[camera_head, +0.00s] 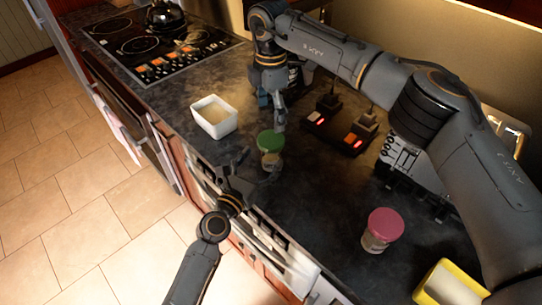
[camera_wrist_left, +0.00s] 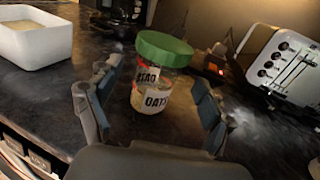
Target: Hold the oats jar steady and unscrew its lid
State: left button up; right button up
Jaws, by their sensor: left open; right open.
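The oats jar (camera_head: 270,158) is clear with a green lid (camera_head: 270,140) and stands upright on the dark counter. In the left wrist view the jar (camera_wrist_left: 153,100) shows its OATS label, with the green lid (camera_wrist_left: 164,48) on top. My left gripper (camera_head: 250,172) is open, low at the counter's front edge. In the left wrist view its fingers (camera_wrist_left: 150,108) stand on both sides of the jar, with gaps. My right gripper (camera_head: 273,112) is open and points down, just behind and above the green lid. It does not appear to touch the lid.
A white container (camera_head: 214,117) stands left of the jar. A jar with a pink lid (camera_head: 384,226) and a yellow-rimmed container (camera_head: 449,284) are at the lower right. A toaster (camera_wrist_left: 282,68) stands to the right, and a stove (camera_head: 160,45) is at the far left.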

aim_at(266, 154)
pick_arm(q)
jog(key=x, duration=0.4)
jog(key=shift+w+d, duration=0.2)
jog(key=shift+w, duration=0.15)
pick_arm(e)
jog(key=shift+w+d+f, duration=0.1)
jog(key=shift+w, duration=0.1)
pick_arm(q)
jog(key=shift+w+d, duration=0.25)
jog(key=shift+w, duration=0.2)
pick_arm(e)
jog(key=shift+s, duration=0.15)
pick_arm(q)
jog(key=shift+w, duration=0.1)
jog(key=shift+c, duration=0.2)
grip_shut()
pick_arm(e)
jog(key=m, duration=0.3)
jog(key=shift+m, duration=0.4)
jog(key=shift+f, duration=0.15)
jog(key=shift+m, duration=0.3)
jog(key=shift+f, duration=3.8)
